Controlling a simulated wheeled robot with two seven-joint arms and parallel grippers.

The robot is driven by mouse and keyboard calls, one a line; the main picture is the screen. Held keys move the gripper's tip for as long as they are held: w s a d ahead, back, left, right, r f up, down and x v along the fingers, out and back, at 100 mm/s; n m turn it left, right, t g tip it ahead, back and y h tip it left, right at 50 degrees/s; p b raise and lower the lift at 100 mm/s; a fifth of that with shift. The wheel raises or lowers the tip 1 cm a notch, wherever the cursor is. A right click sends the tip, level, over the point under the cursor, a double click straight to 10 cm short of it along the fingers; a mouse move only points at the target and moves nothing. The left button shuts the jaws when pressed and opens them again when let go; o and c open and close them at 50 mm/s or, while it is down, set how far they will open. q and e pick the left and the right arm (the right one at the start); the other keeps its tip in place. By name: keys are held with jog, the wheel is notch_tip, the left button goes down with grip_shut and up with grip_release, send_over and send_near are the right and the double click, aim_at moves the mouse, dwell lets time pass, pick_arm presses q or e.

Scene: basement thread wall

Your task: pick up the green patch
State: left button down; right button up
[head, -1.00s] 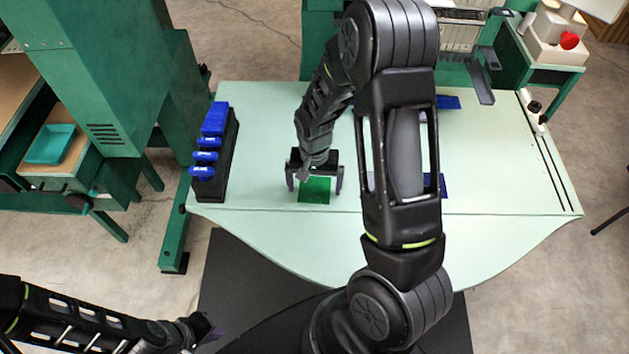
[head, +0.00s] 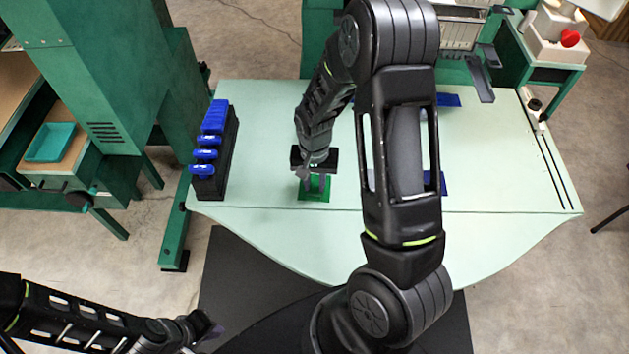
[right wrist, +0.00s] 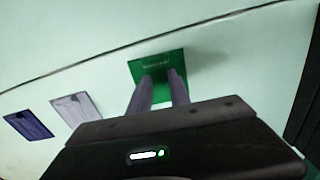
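The green patch (head: 314,194) lies flat on the pale green table (head: 260,240), near its front edge. My right gripper (head: 314,185) points down over it, fingers drawn close together with a narrow gap. In the right wrist view the fingertips (right wrist: 160,80) overlap the green patch (right wrist: 146,67), near a faint light line on it. Whether they press on a part of the patch is not clear. My left gripper (head: 212,330) is low at the bottom left, off the table; its fingers are too small to read.
A black rack (head: 222,165) with blue pieces (head: 205,155) stands on the table's left side. Blue patches (head: 448,101) lie to the right, partly behind my right arm. Flat purple (right wrist: 28,125) and greyish (right wrist: 77,107) patches show in the wrist view. The table's front is clear.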

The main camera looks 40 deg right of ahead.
grip_shut()
dwell(0.4)
